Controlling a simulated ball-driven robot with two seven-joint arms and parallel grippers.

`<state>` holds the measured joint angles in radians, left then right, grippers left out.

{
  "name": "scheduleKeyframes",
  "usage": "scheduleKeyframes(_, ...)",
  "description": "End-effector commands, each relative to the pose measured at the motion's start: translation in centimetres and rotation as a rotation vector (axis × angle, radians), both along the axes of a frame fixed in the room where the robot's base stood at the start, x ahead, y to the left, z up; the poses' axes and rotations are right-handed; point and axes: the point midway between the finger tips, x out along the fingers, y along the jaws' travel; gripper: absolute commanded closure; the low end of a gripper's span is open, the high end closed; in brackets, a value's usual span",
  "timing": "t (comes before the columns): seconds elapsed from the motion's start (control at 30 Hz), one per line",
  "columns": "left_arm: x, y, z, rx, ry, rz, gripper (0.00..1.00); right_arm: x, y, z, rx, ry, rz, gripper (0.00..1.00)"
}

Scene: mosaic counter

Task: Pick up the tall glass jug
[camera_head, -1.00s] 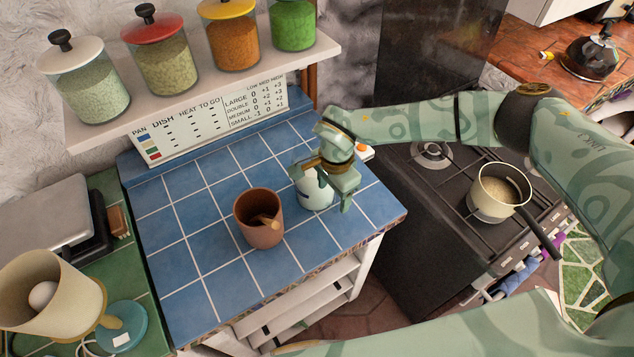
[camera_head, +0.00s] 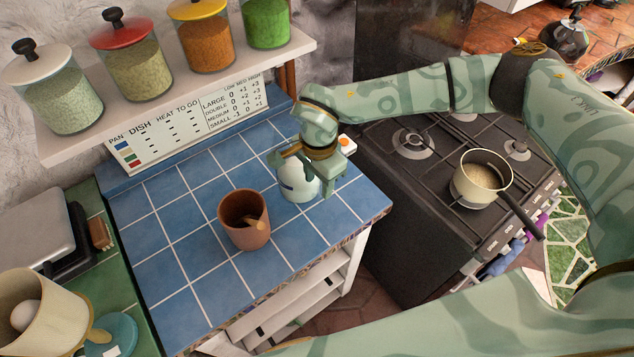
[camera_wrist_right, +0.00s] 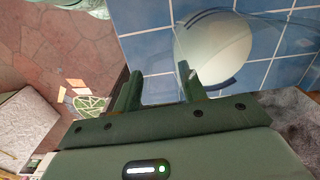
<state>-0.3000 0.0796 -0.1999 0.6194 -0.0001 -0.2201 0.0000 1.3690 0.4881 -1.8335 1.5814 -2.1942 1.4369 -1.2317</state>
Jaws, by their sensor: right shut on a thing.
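The glass jug (camera_head: 296,188) stands out as a pale, rounded vessel with a dark band, over the back right of the blue tiled counter. My right gripper (camera_head: 305,176) comes down over it and is shut on it; the fingers and wrist hide its upper part. In the right wrist view, clear glass with a white round part (camera_wrist_right: 214,52) shows beyond and right of the gripper's fingers (camera_wrist_right: 158,88). I cannot tell whether its base touches the tiles. My left gripper is not in view.
A brown cup (camera_head: 240,230) with a spoon-like thing inside stands left of the jug. A pot (camera_head: 470,200) sits on the stove (camera_head: 400,225) at right. A shelf (camera_head: 180,85) with several jars hangs behind. The front tiles are clear.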

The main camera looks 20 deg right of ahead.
Motion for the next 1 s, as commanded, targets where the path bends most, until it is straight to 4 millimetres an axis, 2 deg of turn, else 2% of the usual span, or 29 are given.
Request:
scheduleKeyframes(0.03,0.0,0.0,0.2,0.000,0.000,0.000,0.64,-0.7,0.2,1.4,0.003,-0.006,0.005,1.00)
scheduleKeyframes(0.2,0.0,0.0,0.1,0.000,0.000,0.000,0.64,-4.0,0.7,5.0,0.002,-0.006,0.006,1.00)
scheduleKeyframes(0.3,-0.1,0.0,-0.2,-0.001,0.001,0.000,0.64,-6.6,1.2,5.9,0.003,-0.003,0.005,1.00)
scheduleKeyframes(0.5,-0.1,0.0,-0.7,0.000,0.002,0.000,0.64,-10.4,1.8,7.5,0.002,-0.004,0.003,1.00)
scheduleKeyframes(0.7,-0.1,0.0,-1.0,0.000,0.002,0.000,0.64,-12.1,2.1,8.4,0.002,-0.004,0.000,1.00)
scheduleKeyframes(1.0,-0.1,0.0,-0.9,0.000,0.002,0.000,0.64,-12.4,2.2,8.5,0.002,-0.004,0.000,1.00)
